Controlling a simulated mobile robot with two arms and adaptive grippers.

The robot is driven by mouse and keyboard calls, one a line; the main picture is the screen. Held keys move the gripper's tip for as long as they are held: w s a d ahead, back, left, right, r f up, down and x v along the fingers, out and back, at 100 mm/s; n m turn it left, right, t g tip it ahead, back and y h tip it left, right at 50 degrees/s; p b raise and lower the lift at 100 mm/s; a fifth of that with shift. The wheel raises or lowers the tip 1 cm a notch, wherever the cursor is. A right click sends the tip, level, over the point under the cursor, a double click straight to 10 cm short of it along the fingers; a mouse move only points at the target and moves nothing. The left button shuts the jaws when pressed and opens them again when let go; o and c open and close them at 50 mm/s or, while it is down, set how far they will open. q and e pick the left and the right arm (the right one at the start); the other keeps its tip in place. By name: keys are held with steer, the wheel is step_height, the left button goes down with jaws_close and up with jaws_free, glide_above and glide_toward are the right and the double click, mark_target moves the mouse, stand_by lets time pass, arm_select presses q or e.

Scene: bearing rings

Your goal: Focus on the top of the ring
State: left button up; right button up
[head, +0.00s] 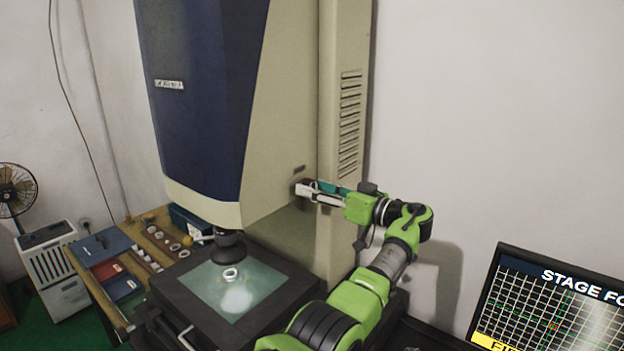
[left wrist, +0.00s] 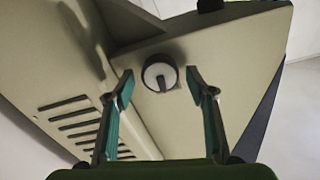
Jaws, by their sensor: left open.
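A small pale ring (head: 230,274) lies on the lit glass stage (head: 262,281), below the dark lens (head: 228,247) of the measuring machine (head: 285,110). My left gripper (head: 306,189) is raised at the side of the machine's column, well above the stage. In the left wrist view its two fingers (left wrist: 161,84) are open, one on each side of a round knob (left wrist: 151,72) with a white face and a dark bar. Gaps show between the fingers and the knob. My right gripper is not in view.
A monitor (head: 560,305) at the lower right shows a grid and the cut-off words "STAGE FO". A wooden bench (head: 150,245) with several rings and trays stands left of the stage. Vent slots (left wrist: 75,120) line the column near my left gripper.

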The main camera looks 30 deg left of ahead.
arm_select(q)
steer(key=shift+a, duration=0.75)
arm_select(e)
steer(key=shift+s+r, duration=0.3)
arm_select(q)
steer(key=c, duration=1.1)
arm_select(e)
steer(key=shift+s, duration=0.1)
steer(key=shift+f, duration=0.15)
